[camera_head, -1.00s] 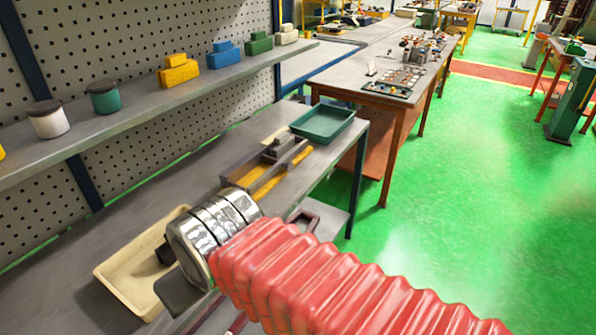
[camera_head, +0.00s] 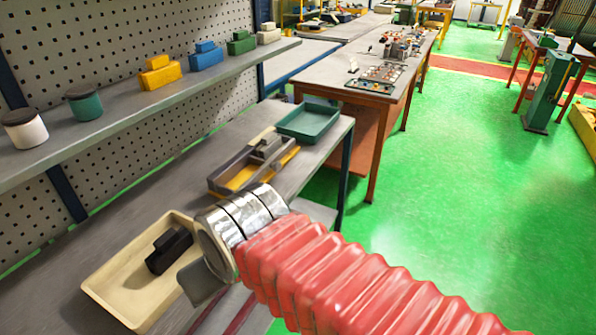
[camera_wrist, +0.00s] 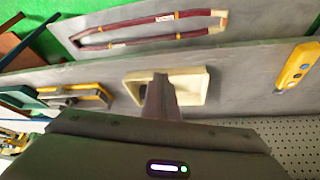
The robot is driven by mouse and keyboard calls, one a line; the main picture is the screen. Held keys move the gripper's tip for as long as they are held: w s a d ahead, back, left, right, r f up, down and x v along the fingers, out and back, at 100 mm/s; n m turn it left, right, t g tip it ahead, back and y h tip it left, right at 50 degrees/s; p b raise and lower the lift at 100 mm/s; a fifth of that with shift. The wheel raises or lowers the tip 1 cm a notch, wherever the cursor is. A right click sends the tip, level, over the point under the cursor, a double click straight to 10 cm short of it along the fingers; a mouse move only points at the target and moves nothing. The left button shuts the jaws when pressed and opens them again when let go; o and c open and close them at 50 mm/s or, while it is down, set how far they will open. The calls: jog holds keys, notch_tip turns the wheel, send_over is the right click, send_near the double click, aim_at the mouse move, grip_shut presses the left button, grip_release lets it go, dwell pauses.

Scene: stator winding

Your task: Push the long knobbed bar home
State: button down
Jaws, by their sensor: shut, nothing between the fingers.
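A grey and yellow fixture (camera_head: 222,181) lies on the workbench beyond my wrist, with a grey bar carrying a raised knob (camera_head: 268,146) at its far end. How far the bar sits in is too small to tell. In the wrist view the fixture (camera_wrist: 92,97) shows at the left. My gripper (camera_head: 198,287) is mostly hidden behind my silver wrist in the head view. In the wrist view my gripper's fingers (camera_wrist: 160,92) are together and empty, in front of the cream tray. They are well apart from the fixture and bar.
A cream tray (camera_head: 112,292) holding a black block (camera_head: 169,250) lies beside my gripper. A teal tray (camera_head: 308,123) stands just beyond the fixture. A shelf (camera_head: 120,112) with pots and stepped blocks runs along the pegboard. A long red loop (camera_wrist: 140,28) lies on a grey surface.

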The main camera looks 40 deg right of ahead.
jog(key=shift+d, duration=0.2)
dwell(0.3)
jog(key=w+d+f+m+g+y, duration=0.1)
jog(key=w+d+m+y, duration=0.15)
jog(key=w+m, duration=0.3)
jog(key=w+d+f+m+g+y, duration=0.1)
jog(key=w+d+f+m+y, duration=0.15)
jog(key=w+m, duration=0.3)
jog(key=w+d+f+m+t+y, duration=0.35)
jog(key=w+d+m, duration=0.45)
jog(key=w+d, duration=0.35)
jog(key=d+f+m+t+h, duration=0.1)
jog(key=d+f+m+t, duration=0.2)
jog(key=d, duration=0.7)
jog(key=s+d+f+m+t+h, duration=0.1)
jog(key=d+f+m+t, duration=0.2)
jog(key=d+m, duration=0.3)
jog(key=s+d+f+m+t+h, duration=0.1)
jog(key=d+f+m+t, duration=0.3)
jog(key=d, duration=1.2)
jog(key=shift+s+f+m, duration=0.25)
jog(key=shift+f+m, duration=0.05)
jog(key=shift+m, duration=0.1)
jog(key=shift+w+d, duration=0.1)
